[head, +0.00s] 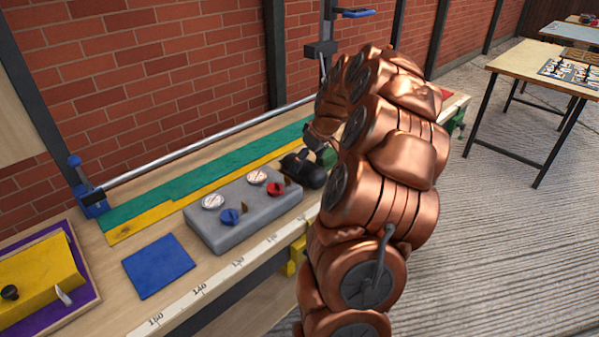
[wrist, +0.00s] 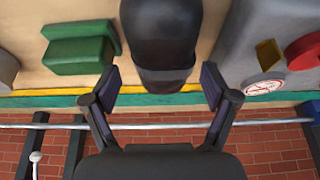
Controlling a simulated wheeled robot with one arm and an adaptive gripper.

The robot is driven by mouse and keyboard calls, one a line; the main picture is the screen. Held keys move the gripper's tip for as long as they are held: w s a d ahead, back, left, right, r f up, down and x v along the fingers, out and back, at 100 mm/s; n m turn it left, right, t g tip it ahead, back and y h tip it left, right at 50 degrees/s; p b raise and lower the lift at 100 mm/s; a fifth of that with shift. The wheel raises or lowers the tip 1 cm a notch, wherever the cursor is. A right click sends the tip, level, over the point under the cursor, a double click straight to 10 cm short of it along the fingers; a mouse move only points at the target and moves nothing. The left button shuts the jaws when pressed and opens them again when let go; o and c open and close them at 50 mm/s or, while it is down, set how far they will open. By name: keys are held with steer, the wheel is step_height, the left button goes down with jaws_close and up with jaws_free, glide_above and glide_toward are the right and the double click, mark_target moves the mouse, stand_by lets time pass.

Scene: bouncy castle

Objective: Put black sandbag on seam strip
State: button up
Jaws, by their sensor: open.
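The black sandbag (wrist: 161,35) is a dark rounded bag on the bench. In the wrist view its lower end lies between the two spread fingers of my gripper (wrist: 160,80), with a gap on each side. It is partly hidden by my copper arm in the head view, where a dark shape (head: 308,170) shows beside the grey box. The seam strip seems to be the joined green and yellow strips (head: 175,198) along the back of the bench; they also cross the wrist view (wrist: 50,97) just past the bag's end. My gripper is open and empty.
A grey gauge box (head: 240,213) with blue and red knobs stands close by. A green block (wrist: 78,48) lies on the bag's other side. A metal rail (head: 200,148) runs along the brick wall. A blue square (head: 158,267) lies left of the box.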

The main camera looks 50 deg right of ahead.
steer(key=shift+w+p+x, duration=0.15)
steer(key=shift+p+x, duration=0.1)
steer(key=shift+x, duration=1)
steer(key=shift+w+p+x, duration=0.15)
steer(key=shift+p+x, duration=0.05)
steer(key=shift+x, duration=1)
steer(key=shift+a, duration=0.2)
steer(key=c, duration=1.5)
steer(key=shift+r, duration=0.1)
steer(key=shift+c, duration=0.4)
steer(key=shift+r, duration=0.1)
